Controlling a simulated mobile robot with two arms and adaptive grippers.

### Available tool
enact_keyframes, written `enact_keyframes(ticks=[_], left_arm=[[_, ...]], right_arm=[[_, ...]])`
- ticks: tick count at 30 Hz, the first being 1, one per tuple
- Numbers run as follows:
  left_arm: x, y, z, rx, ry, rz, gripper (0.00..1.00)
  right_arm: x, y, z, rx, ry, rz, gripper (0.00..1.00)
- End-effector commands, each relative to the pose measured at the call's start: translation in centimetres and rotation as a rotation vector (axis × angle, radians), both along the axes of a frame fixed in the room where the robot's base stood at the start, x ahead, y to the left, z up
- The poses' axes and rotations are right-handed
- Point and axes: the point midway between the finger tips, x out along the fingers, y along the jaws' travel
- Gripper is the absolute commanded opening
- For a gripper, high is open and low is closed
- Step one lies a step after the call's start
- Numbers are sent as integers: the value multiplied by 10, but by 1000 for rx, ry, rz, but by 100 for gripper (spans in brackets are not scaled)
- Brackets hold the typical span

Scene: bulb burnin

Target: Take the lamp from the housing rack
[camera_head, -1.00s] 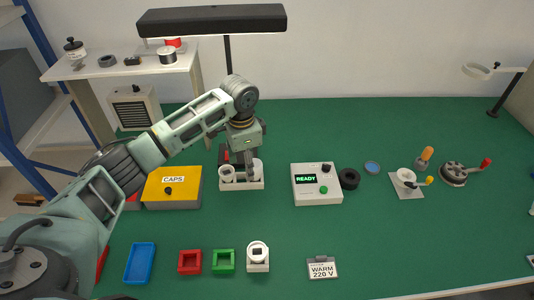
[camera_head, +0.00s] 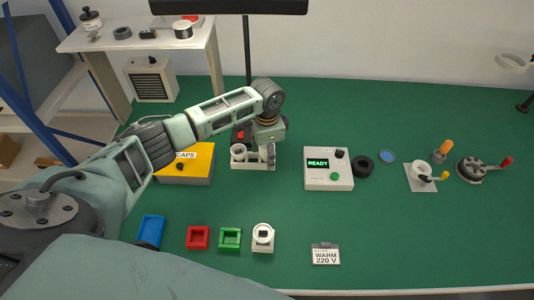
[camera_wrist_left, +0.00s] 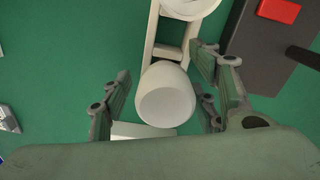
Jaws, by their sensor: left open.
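The housing rack (camera_head: 254,167) is a small white stand on the green bench, left of the middle in the head view. A white round cup-like piece (camera_head: 238,151) stands at its left end. My left gripper (camera_head: 267,156) points down over the right end and partly hides it. In the left wrist view, a white rounded piece (camera_wrist_left: 166,97), which looks like the lamp, lies between the open fingers of my left gripper (camera_wrist_left: 165,95). Gaps show on both sides of it. The rack's frame (camera_wrist_left: 150,40) runs up from it to another white piece (camera_wrist_left: 188,4). My right gripper is not in view.
A dark box with a red button (camera_wrist_left: 277,10) stands close beside the rack. The yellow CAPS box (camera_head: 187,165) is left, the white READY device (camera_head: 328,170) right. Red (camera_head: 198,237) and green (camera_head: 230,238) trays and a white socket block (camera_head: 263,239) stand in front.

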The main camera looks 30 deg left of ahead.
Motion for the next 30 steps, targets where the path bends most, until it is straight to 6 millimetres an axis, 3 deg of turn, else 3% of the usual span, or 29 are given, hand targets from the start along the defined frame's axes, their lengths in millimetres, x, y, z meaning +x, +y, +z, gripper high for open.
enact_keyframes(ticks=[5,21,30], left_arm=[[0,0,0,0,0,0,55],[0,0,0,-1,-1,0,9],[1,0,2,0,-1,0,9]], right_arm=[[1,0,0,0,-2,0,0],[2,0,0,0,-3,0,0],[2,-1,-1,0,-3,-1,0]])
